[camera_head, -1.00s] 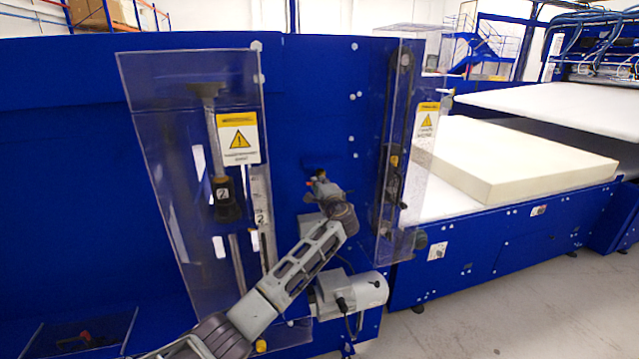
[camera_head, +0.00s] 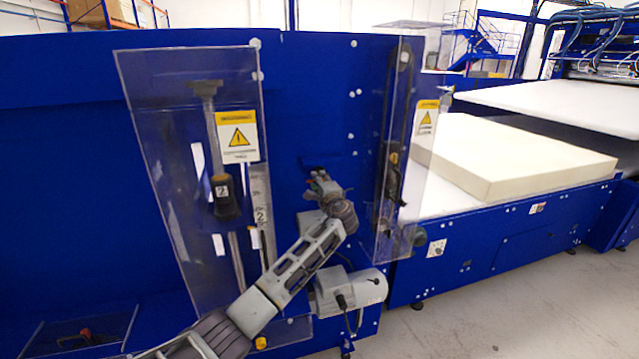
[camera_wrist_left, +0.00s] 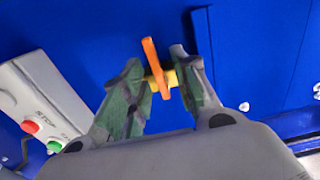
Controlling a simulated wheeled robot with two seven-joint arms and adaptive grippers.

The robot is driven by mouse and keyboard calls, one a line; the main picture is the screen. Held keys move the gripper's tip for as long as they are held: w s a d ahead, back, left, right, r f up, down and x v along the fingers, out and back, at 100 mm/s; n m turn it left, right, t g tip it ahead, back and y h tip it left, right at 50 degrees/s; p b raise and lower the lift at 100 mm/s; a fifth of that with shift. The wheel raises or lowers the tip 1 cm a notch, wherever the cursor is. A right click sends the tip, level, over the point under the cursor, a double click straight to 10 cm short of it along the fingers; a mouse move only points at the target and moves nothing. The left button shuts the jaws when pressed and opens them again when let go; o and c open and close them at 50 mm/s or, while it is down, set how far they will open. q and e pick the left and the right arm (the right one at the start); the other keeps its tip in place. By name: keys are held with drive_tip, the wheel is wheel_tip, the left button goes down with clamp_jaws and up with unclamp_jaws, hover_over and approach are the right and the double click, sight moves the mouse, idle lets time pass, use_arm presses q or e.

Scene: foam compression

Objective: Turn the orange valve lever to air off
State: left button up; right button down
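The orange valve lever (camera_wrist_left: 155,68) stands near upright, slightly tilted, on a yellow valve body (camera_wrist_left: 168,78) against the blue machine panel in the left wrist view. My left gripper (camera_wrist_left: 158,70) is open, with one green-padded finger on each side of the lever. A gap shows beside the right finger; whether the left finger touches the lever I cannot tell. In the head view my left gripper (camera_head: 321,178) is at the blue panel and largely hides the valve. My right gripper is not in view.
A control box (camera_wrist_left: 45,100) with red and green buttons sits left of the gripper. Clear guards (camera_head: 170,150) with warning labels stand either side of the arm. A grey motor (camera_head: 350,290) is below it. A foam slab (camera_head: 520,160) lies on the conveyor at right.

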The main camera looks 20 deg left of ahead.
use_arm(q)
drive_tip(key=shift+s, duration=0.15)
drive_tip(key=v, duration=1.1)
drive_tip(key=shift+s+d, duration=0.25)
drive_tip(key=shift+d, duration=0.1)
